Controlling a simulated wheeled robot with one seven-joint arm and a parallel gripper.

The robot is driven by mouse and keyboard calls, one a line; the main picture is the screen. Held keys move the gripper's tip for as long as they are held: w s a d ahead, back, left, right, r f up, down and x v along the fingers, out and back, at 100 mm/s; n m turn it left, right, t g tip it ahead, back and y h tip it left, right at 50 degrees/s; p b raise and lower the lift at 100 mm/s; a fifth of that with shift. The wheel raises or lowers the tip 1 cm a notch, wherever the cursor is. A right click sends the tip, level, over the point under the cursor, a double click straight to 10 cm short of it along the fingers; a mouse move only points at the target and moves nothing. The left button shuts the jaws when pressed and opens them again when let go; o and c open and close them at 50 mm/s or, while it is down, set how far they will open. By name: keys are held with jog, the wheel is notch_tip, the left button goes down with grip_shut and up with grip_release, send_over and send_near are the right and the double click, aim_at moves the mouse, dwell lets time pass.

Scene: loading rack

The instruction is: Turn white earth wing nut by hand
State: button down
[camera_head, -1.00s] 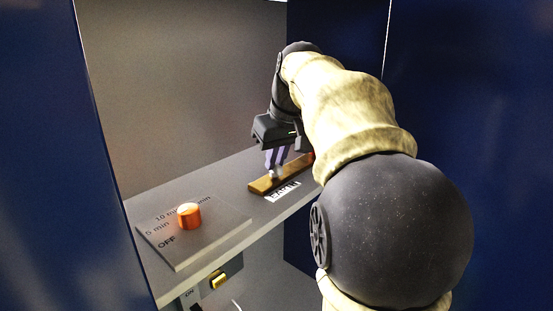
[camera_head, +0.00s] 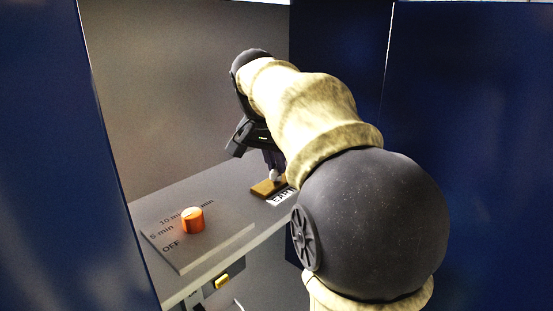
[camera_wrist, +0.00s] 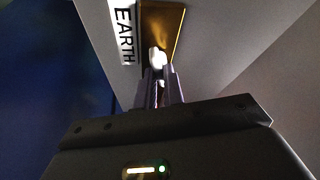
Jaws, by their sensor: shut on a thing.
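The white wing nut (camera_wrist: 157,58) sits on a brass-coloured bar (camera_wrist: 165,22) beside the white EARTH label (camera_wrist: 124,35). In the head view, the bar (camera_head: 264,188) lies on the grey shelf and the nut (camera_head: 275,175) shows as a small pale spot on it. My gripper (camera_wrist: 160,78) has its two dark fingers closed around the near part of the nut. In the head view my gripper (camera_head: 273,164) is tilted over the bar. My arm hides the right part of the bar and of the label.
An orange knob (camera_head: 192,220) stands on a grey timer plate (camera_head: 205,240) with OFF and minute markings, at the front left of the shelf. A yellow switch (camera_head: 222,281) is below the shelf edge. Dark blue panels (camera_head: 105,150) flank the opening on both sides.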

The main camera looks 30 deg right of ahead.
jog(key=m, duration=0.2)
jog(key=m+g, duration=0.1)
jog(key=shift+w+r+h+p, duration=0.1)
jog(key=shift+r+h+p, duration=0.2)
jog(key=shift+h, duration=0.1)
jog(key=shift+m, duration=0.4)
jog(key=c, duration=1.7)
grip_release()
jog(key=shift+f, duration=0.1)
jog(key=shift+o, duration=1)
jog(key=shift+a+f, duration=0.1)
jog(key=b+v, duration=0.1)
jog(key=v, duration=0.6)
jog(key=shift+r, duration=0.25)
jog(key=shift+w+a, duration=0.1)
jog(key=shift+a, duration=0.1)
